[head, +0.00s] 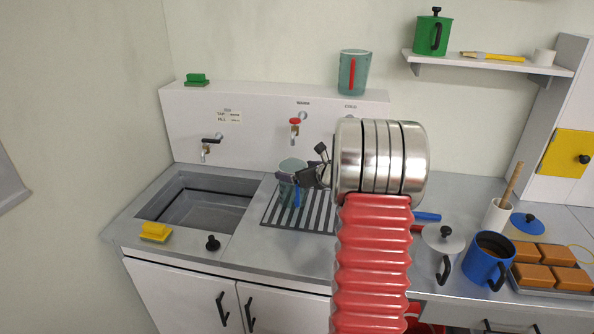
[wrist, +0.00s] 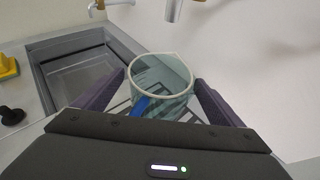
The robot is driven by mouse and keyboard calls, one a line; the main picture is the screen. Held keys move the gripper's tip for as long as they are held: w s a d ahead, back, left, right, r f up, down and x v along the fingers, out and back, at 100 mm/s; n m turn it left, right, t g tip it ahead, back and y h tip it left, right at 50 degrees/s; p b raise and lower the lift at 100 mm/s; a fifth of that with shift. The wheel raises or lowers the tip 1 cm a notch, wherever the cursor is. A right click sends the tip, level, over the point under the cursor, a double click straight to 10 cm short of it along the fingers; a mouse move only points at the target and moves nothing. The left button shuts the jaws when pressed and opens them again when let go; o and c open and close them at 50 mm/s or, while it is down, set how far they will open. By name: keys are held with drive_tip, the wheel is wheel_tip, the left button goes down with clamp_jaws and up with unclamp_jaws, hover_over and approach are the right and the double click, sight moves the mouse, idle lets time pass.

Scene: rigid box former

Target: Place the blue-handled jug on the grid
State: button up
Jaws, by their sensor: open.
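The blue-handled jug (head: 291,170) is clear, greenish glass and upright over the striped grid (head: 318,217) beside the sink. Its base appears to rest on the grid, though my gripper partly covers it. In the wrist view the jug (wrist: 163,76) sits between the two purple fingers of my gripper (wrist: 156,92), with its blue handle facing my gripper's body. The fingers are open, one on each side of the jug. In the head view my gripper (head: 298,178) reaches in from the right at the jug's upper part.
A red-handled jug (head: 353,75) stands on the ledge above. Taps (head: 295,127) stick out from the wall behind the grid. The sink (head: 205,203) lies left, with a yellow sponge (head: 155,231) and black knob (head: 212,242) near its front. A blue mug (head: 484,263) stands right.

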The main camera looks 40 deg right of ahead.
drive_tip(key=v, duration=1)
drive_tip(key=shift+s+a, duration=0.1)
idle(0.3)
